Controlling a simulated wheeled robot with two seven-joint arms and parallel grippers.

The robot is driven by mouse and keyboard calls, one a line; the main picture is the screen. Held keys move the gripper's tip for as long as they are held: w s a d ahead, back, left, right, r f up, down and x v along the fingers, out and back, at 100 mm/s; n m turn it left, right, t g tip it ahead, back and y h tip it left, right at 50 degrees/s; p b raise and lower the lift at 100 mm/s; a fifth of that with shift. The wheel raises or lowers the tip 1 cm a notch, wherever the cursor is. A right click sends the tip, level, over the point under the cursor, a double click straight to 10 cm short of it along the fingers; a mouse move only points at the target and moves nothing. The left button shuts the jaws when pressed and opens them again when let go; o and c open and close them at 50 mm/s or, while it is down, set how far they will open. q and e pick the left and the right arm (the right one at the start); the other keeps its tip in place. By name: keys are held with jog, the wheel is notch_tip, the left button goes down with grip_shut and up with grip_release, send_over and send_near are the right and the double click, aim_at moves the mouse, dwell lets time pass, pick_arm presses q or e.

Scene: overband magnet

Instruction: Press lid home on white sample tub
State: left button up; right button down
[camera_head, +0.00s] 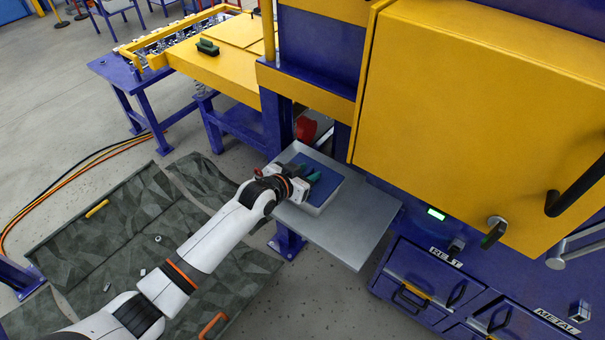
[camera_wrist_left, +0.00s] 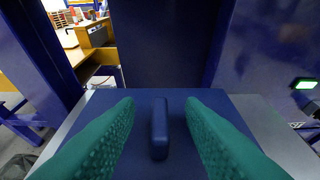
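The white sample tub (camera_head: 314,209) stands on a grey metal shelf, its pale wall showing below a blue lid (camera_head: 326,186). The lid covers its top; I cannot tell if it is fully seated. In the left wrist view the lid (camera_wrist_left: 160,166) fills the lower middle, with a raised blue bar handle (camera_wrist_left: 160,128) on it. My left gripper (camera_head: 309,172) is over the lid. Its green fingers (camera_wrist_left: 160,110) stand apart on either side of the handle, with a gap on both sides. My right gripper is not in view.
The grey shelf (camera_head: 345,232) has free room in front and to the right of the tub. A blue machine with a yellow door (camera_head: 480,110) rises on the right. A red object (camera_head: 306,128) is behind the shelf. Grey mats (camera_head: 110,235) lie on the floor.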

pick_arm(q)
jog(key=v, duration=1.2)
jog(key=s+a+f+n+g+y, duration=0.1)
jog(key=s+a+f+y, duration=0.2)
jog(key=f, duration=0.7)
jog(key=s+a+f+n+g+y, duration=0.1)
jog(key=s+a+f+n, duration=0.3)
jog(key=f, duration=0.6)
jog(key=s+a+f+m+g+y, duration=0.15)
jog(key=a+f, duration=0.35)
jog(key=f, duration=0.6)
jog(key=s+a+f+g, duration=0.1)
jog(key=s+f, duration=0.5)
jog(key=s, duration=0.6)
jog(key=s+a+f+n+g+y, duration=0.1)
jog(key=s+f, duration=0.4)
jog(key=s, duration=0.7)
jog(key=s+a+f+g+y, duration=0.1)
jog(key=s+a+f+g, duration=0.2)
jog(key=s, duration=0.9)
notch_tip(320, 180, down, 4)
jog(key=shift+s+r+g, duration=0.1)
jog(key=shift+s+g, duration=0.1)
jog(key=shift+g, duration=0.25)
